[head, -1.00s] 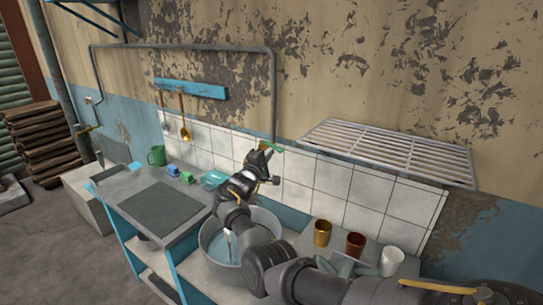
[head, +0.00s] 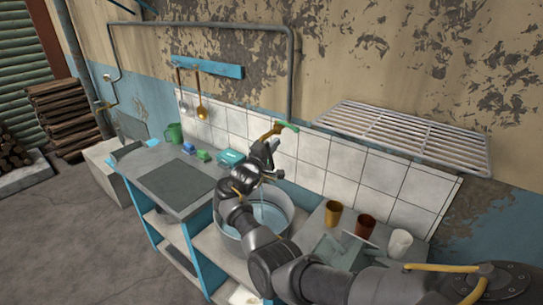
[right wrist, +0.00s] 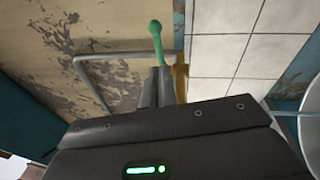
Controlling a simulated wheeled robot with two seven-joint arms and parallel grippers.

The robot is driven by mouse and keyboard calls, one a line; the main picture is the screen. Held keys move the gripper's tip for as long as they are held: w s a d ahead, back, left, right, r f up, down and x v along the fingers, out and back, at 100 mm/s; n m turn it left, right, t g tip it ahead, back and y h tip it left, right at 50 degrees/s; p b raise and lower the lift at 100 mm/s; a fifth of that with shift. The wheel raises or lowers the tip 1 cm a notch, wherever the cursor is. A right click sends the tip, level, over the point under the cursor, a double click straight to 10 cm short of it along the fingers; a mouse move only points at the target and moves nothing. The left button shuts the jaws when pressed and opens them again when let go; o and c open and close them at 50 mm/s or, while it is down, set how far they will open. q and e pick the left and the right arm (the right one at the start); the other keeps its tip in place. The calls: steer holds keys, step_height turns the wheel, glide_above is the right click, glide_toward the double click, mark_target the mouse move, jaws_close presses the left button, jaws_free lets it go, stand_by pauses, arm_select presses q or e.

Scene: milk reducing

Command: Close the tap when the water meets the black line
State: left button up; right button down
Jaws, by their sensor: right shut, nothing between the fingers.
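The brass tap (head: 272,132) with its green handle (head: 288,126) sits on the wall pipe above a round grey metal pot (head: 288,222). Bluish water (head: 270,214) shows inside the pot. I cannot make out the black line; my arm covers part of the pot. My right gripper (head: 270,150) is shut and empty, just below and in front of the tap. In the right wrist view, the green handle (right wrist: 155,42) lies just beyond the fingertips (right wrist: 156,80), with the brass tap (right wrist: 181,75) beside them. I cannot tell if they touch. My left gripper is out of view.
A wire rack (head: 405,135) juts from the wall at the right. Below it stand a yellow cup (head: 333,213), a brown cup (head: 365,227) and a white cup (head: 400,243). A counter (head: 175,188) at the left holds a green mug (head: 174,133) and small items.

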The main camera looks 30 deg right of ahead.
steer(key=s+a+b, duration=0.1)
steer(key=s+a, duration=0.3)
steer(key=s, duration=0.1)
steer(key=shift+f, duration=0.45)
stand_by(7.0)
